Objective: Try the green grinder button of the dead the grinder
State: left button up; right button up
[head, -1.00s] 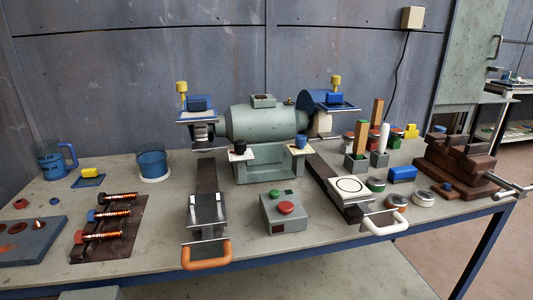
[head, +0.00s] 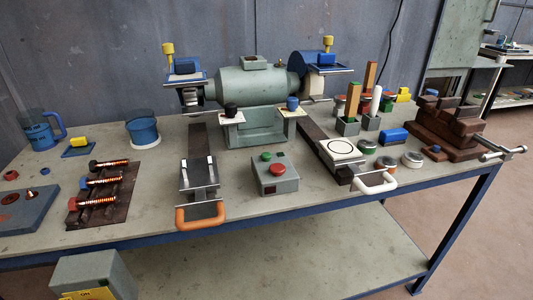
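The grinder (head: 249,92) is a grey-green motor body on a pedestal at the back middle of the bench in the head view. A small grey control box (head: 276,182) stands on the bench in front of it. The green button (head: 266,157) is on top of the box at the back, and a larger red button (head: 279,169) sits in front of it. Both buttons show clear and nothing touches them. Neither of my grippers is in view.
An orange-handled slide (head: 200,215) lies left of the box and a white-handled one (head: 374,183) right of it. A bench vise (head: 450,130) stands at the right. A grey box with a yellow label (head: 95,276) is below the bench's front left.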

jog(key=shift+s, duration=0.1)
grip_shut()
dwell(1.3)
